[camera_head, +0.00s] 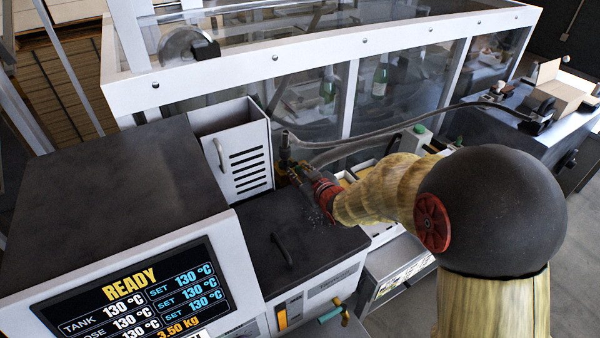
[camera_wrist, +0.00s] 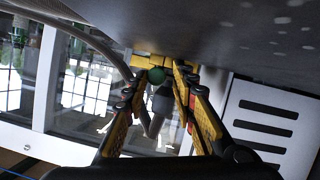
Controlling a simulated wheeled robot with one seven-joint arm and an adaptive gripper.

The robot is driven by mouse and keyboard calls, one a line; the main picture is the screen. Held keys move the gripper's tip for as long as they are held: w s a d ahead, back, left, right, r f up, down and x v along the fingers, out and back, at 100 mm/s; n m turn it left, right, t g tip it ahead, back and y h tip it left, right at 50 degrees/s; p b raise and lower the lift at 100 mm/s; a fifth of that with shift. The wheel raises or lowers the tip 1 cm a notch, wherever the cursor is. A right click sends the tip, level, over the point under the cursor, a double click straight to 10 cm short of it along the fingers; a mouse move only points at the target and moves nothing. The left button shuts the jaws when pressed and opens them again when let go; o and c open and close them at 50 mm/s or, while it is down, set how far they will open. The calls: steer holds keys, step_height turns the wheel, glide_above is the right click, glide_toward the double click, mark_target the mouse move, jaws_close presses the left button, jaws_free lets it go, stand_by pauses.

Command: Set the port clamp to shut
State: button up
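The port clamp seems to be the yellow part (camera_wrist: 150,61) with a dark green round knob (camera_wrist: 156,76) at the top middle of the wrist view. A grey cylindrical fitting (camera_wrist: 161,101) hangs just below the knob. My gripper (camera_wrist: 158,82) has its yellow-and-black fingers apart, one on each side of the knob and fitting; I see no clear contact. In the head view my gripper (camera_head: 296,172) is beside the white slotted box, at the base of the grey hose. There it mostly hides the clamp, and the clamp's setting cannot be told.
The white slotted box (camera_head: 243,160) stands left of my gripper. A dark lid with a handle (camera_head: 282,250) lies in front. The display (camera_head: 140,300) reads READY and 130 °C. A grey hose (camera_head: 390,135) runs right, past the glazed enclosure (camera_head: 300,100).

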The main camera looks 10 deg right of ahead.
steer(key=v, duration=1.2)
steer(key=shift+d, duration=0.1)
steer(key=s+d+r+m+g+h+b, duration=0.1)
steer(key=s+d+r+m+g+h, duration=0.15)
steer(key=s, duration=0.55)
steer(key=s+d+r+m+g+h+b, duration=0.1)
steer(key=s+d+m+g+h, duration=0.15)
steer(key=s, duration=0.55)
steer(key=s+a+g+y, duration=0.2)
steer(key=s+a, duration=0.1)
steer(key=s, duration=0.8)
steer(key=shift+m+g+b, duration=0.3)
steer(key=shift+g, duration=0.1)
steer(key=shift+w, duration=0.1)
